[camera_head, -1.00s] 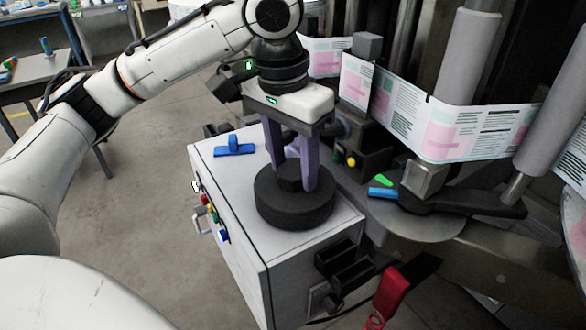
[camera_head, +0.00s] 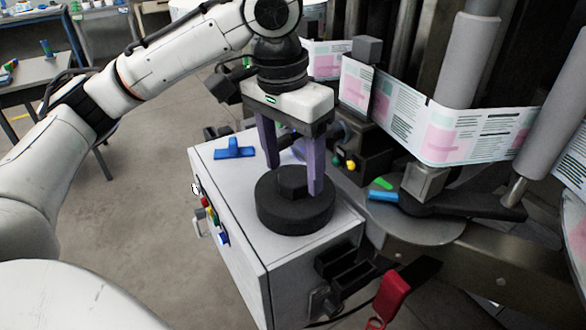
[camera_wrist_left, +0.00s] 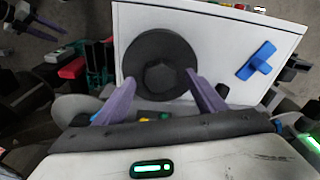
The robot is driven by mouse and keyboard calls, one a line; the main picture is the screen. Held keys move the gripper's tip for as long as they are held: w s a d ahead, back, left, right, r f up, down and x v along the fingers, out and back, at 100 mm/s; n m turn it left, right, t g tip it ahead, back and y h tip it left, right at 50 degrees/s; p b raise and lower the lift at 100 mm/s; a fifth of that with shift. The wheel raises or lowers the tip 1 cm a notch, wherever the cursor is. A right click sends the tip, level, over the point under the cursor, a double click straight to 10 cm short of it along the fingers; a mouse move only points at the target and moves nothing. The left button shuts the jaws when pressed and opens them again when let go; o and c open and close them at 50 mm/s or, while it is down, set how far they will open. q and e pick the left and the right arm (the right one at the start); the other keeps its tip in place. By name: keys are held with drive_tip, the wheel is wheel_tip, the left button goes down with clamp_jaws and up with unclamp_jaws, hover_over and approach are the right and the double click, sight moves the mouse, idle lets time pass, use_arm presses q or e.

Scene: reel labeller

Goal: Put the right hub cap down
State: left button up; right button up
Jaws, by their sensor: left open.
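The hub cap (camera_head: 295,215), a thick black disc with a six-sided knob, lies flat on the white cabinet top (camera_head: 208,172). In the left wrist view the hub cap (camera_wrist_left: 160,50) shows whole from above. My left gripper (camera_head: 293,176) is open, its purple fingers spread on either side of the knob and apart from it. In the left wrist view the fingers (camera_wrist_left: 160,77) are at the near part of the disc, with nothing between them but the view of the knob.
A blue T-shaped piece (camera_head: 235,149) lies on the cabinet top left of the hub cap. Right of the cabinet are a labelled web (camera_head: 440,130), grey rollers (camera_head: 465,60) and a round plate with a dark lever (camera_head: 460,203). A red handle (camera_head: 390,290) hangs in front.

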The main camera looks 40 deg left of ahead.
use_arm(q)
wheel_tip(320, 180, up, 11)
drive_tip(key=s+p, duration=0.1)
drive_tip(key=p, duration=0.2)
drive_tip(key=shift+s+f, duration=0.15)
drive_tip(key=shift+f, duration=0.05)
drive_tip(key=shift+a, duration=0.1)
